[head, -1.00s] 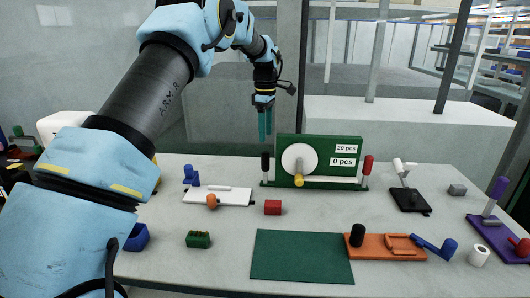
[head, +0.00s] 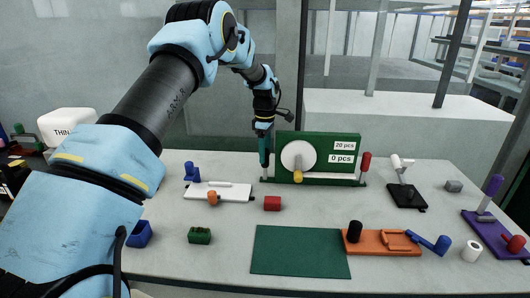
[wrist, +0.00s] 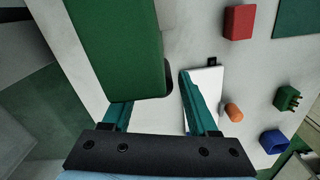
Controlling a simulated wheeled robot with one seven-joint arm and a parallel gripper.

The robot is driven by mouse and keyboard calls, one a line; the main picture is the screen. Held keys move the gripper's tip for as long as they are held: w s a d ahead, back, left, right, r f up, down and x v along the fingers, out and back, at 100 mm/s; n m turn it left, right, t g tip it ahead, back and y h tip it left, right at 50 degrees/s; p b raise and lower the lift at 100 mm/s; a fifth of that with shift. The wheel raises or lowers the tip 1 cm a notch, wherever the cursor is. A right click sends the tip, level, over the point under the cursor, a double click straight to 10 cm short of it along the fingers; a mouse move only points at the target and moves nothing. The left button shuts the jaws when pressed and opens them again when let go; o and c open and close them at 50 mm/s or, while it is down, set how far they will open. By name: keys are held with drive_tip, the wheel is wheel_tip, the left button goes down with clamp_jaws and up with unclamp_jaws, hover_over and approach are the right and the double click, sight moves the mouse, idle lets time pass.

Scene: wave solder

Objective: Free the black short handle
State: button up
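The green counter stand (head: 320,147) with a white dial (head: 299,156) and a yellow knob (head: 297,177) stands at the back of the table. My gripper (head: 264,158) points down at the stand's left end, where its short black handle is; the fingers now cover that handle in the head view. In the wrist view the teal fingers of my gripper (wrist: 150,98) are apart. The stand's green panel (wrist: 118,50) reaches between them and hides part of the left finger. I cannot make out the black handle there, nor any contact. A red handle (head: 365,163) is at the stand's right end.
A white fixture (head: 235,191) with an orange knob lies left of the stand, with a red block (head: 272,203) in front. An orange fixture (head: 375,248) with a black knob (head: 355,231) lies front right, beside a green mat (head: 300,265). A black-based clamp (head: 406,197) is right.

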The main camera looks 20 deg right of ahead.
clamp_jaws()
idle(1.2)
